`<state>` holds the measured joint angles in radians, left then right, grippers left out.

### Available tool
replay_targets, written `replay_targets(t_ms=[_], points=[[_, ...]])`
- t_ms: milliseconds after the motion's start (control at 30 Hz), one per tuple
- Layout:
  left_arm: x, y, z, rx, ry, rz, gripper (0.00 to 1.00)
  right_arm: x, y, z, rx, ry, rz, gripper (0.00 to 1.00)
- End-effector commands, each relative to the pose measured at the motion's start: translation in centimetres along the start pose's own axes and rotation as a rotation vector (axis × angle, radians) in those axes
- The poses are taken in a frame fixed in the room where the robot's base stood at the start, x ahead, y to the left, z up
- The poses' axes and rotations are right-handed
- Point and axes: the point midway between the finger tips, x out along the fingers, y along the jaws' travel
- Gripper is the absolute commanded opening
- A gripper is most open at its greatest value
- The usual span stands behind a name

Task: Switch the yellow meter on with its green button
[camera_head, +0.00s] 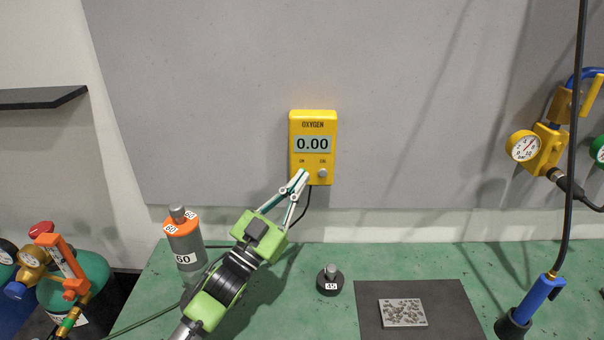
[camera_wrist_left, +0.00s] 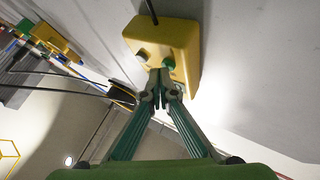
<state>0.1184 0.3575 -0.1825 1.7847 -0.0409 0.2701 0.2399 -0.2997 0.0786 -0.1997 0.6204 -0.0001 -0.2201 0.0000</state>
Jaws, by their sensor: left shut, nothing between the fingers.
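The yellow meter (camera_head: 313,131) is mounted on the grey wall panel, labelled OXYGEN, and its display reads 0.00. A grey knob (camera_head: 322,173) sits at its lower right. My left gripper (camera_head: 303,173) is shut and empty, with its fingertips at the meter's lower left, hiding the spot under the left label. In the left wrist view, the green button (camera_wrist_left: 168,63) shows on the meter (camera_wrist_left: 178,40) just beyond the shut fingertips (camera_wrist_left: 161,75). I cannot tell whether the tips touch it. My right gripper is not in view.
Below stands a green bench (camera_head: 290,300) with an orange-topped grey cylinder (camera_head: 185,245), a small black weight (camera_head: 330,282) and a dark mat (camera_head: 450,320) bearing a speckled plate (camera_head: 403,312). A blue-handled torch (camera_head: 535,300) and its hose are at right. Gas bottles (camera_head: 85,280) stand at left.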

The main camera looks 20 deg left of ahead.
Motion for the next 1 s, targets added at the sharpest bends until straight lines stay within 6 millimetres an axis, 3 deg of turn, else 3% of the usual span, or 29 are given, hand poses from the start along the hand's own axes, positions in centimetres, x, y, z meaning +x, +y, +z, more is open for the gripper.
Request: replay_targets(t_ms=[467,1000], points=[[-0.6,0.5,-0.5,-0.001,0.0,0.0,0.0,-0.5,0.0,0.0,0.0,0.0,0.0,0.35],[-4.2,3.0,-3.1,-0.001,-0.001,0.0,0.0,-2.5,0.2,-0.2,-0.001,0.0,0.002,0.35]])
